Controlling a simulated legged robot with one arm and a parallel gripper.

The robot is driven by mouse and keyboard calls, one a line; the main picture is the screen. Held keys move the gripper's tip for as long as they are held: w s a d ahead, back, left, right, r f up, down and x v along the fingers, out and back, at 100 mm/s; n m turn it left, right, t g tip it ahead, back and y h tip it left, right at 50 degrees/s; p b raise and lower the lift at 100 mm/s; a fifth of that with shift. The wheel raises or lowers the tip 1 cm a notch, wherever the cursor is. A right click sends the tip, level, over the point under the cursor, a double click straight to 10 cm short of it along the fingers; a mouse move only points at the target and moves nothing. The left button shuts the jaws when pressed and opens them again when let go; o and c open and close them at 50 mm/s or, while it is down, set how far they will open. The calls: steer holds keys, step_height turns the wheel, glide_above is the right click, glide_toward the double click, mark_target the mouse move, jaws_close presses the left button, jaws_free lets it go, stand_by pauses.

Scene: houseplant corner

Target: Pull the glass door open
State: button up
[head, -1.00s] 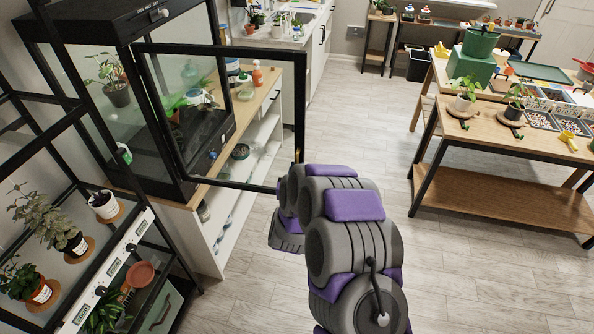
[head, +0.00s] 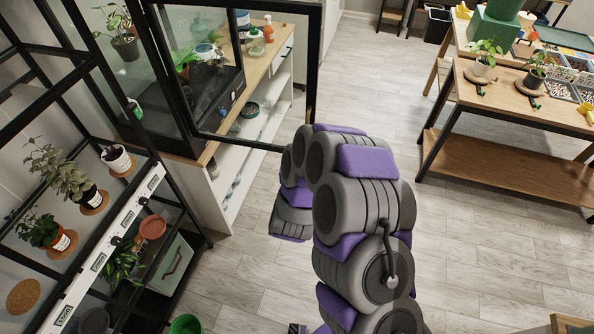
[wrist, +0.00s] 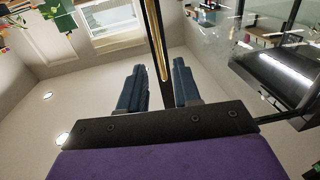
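The glass door (head: 311,75), a pane in a black frame, stands swung out from the black plant cabinet (head: 180,143) at upper left in the head view. My arm reaches toward the door's free edge and hides my gripper in that view. In the wrist view, my gripper (wrist: 160,88) has its two dark fingers apart, one on each side of a black bar with a gold strip (wrist: 158,40), which looks like the door's edge or handle. Gaps seem to show beside the bar; I cannot tell whether a finger touches it.
A black shelf rack with potted plants (head: 92,198) stands close on the left. A white-sided counter (head: 215,190) is under the cabinet. A wooden workbench (head: 500,172) stands at right. The floor (head: 470,265) between the rack and bench is largely clear around my arm.

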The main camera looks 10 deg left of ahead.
steer(key=s+p, duration=0.5)
steer(key=s, duration=0.3)
steer(key=shift+a+p, duration=0.35)
steer(key=shift+p, duration=0.05)
